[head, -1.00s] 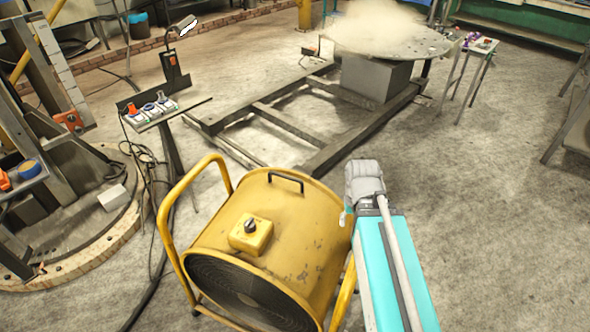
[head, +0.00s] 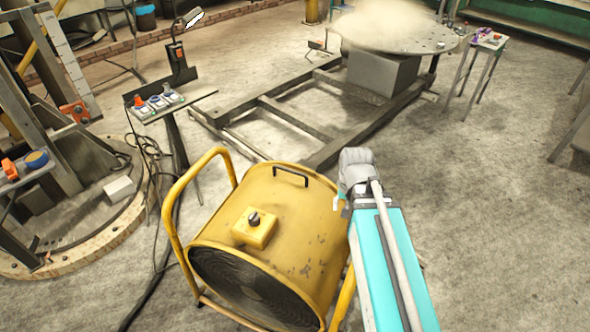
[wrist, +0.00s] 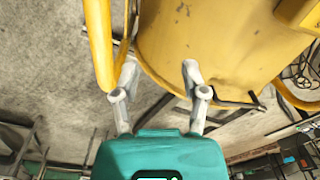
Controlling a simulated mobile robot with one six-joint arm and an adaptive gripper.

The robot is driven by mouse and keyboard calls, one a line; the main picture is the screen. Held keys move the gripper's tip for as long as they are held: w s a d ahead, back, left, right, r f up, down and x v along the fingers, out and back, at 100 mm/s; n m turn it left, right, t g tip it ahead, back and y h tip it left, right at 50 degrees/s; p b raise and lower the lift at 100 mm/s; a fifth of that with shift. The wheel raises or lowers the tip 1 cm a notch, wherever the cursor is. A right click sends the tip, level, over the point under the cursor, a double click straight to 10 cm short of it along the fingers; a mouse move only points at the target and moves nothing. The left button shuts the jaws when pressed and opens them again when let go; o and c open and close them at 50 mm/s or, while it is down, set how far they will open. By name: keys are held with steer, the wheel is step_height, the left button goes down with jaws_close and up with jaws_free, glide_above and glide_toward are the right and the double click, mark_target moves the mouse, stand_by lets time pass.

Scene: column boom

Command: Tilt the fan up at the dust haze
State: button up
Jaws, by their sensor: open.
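The yellow drum fan (head: 318,225) stands on the floor in a yellow tube frame (head: 170,215), its dark grille facing the lower left. A black handle (head: 291,172) and a knob box (head: 256,228) are on top. The pale dust haze (head: 390,25) hangs over a round metal table at the back. My gripper (wrist: 160,68) is open and empty beside the fan's right side. In the wrist view the yellow drum (wrist: 205,40) lies just beyond the fingertips, and a yellow frame tube (wrist: 100,45) runs beside the left finger. Contact cannot be told.
A stand with a socket strip (head: 160,101) and a lamp is behind the fan at left, with cables on the floor. A metal floor frame (head: 300,125) lies behind the fan. A small side table (head: 490,40) stands at back right. The floor at right is clear.

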steer(key=w+a+m+t+y, duration=0.15)
steer(key=w+a+m, duration=0.35)
steer(key=w+m, duration=0.5)
steer(key=m+t+y, duration=0.1)
steer(key=m+t, duration=0.1)
steer(key=m, duration=0.7)
glide_toward(293, 171)
steer(key=d+v, duration=0.1)
steer(key=v, duration=0.4)
steer(key=shift+w+a+m+p, duration=0.25)
steer(key=shift+a+m+p, duration=0.15)
steer(key=shift+m, duration=0.4)
steer(key=shift+f, duration=0.2)
steer(key=b+x, duration=1.2)
steer(key=x, duration=0.1)
steer(key=shift+w+a+f+b, duration=0.1)
steer(key=shift+a+f+b, duration=0.1)
steer(key=shift+a+b, duration=0.1)
jaws_close()
